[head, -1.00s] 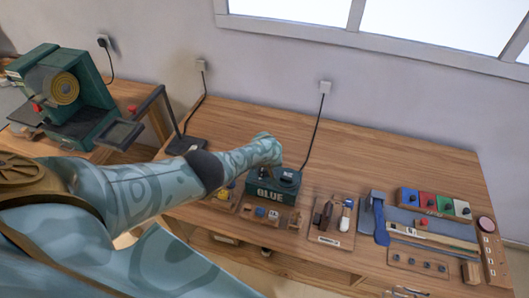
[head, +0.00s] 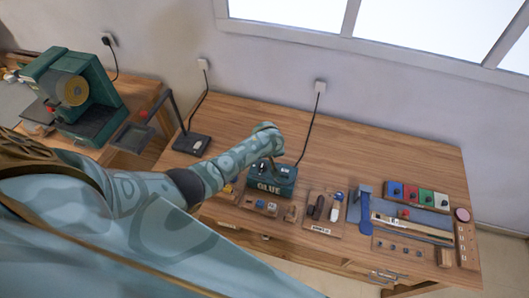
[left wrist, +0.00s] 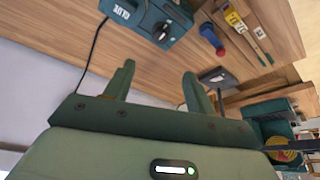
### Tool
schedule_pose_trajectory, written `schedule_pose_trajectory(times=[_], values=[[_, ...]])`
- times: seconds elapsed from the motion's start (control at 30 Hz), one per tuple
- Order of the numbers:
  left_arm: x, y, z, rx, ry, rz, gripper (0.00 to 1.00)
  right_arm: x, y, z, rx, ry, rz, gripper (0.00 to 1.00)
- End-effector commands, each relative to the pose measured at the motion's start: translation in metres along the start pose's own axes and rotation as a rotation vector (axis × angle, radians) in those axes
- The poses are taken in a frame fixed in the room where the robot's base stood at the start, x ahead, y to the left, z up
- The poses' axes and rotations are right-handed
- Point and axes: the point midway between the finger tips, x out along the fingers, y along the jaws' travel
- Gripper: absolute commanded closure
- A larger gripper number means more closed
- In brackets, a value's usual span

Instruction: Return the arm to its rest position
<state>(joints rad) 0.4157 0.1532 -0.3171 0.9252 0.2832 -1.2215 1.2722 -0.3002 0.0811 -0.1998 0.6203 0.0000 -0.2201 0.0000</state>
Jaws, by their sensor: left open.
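My left arm (head: 235,165) reaches in from the left of the head view, its wrist end above the bench behind the green glue box (head: 268,187). The gripper itself is mostly hidden there. In the left wrist view my left gripper (left wrist: 158,88) is open, with two green fingers spread apart and nothing between them. The glue box (left wrist: 150,18) lies beyond the fingertips at the top, apart from them. My right gripper is not in view.
The wooden bench (head: 400,145) holds a tool board (head: 322,228), a blue mallet (head: 365,212) and colored bins (head: 412,194). A green machine (head: 78,90) stands at the left. A black cable (head: 309,128) runs from the wall behind the bench. The bench's back right is clear.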

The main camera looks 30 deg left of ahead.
Motion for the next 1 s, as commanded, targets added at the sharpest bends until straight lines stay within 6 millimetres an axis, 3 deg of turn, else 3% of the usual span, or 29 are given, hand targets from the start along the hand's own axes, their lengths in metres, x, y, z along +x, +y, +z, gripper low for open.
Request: schedule_pose_trajectory(times=[0.37,0.53,0.67,0.73,1.0], values=[[0.0,0.0,0.001,0.006,0.0,0.002,0.45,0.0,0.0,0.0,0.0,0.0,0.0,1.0],[-0.012,-0.001,0.024,0.167,0.026,0.029,0.45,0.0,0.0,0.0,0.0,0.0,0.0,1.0],[-0.046,-0.016,0.056,0.444,0.09,0.052,0.45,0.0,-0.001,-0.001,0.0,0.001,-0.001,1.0],[-0.074,-0.031,0.07,0.598,0.139,0.047,0.45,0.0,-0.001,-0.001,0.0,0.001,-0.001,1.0],[-0.159,-0.085,0.088,0.956,0.258,-0.033,0.45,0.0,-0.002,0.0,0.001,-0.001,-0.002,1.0]])
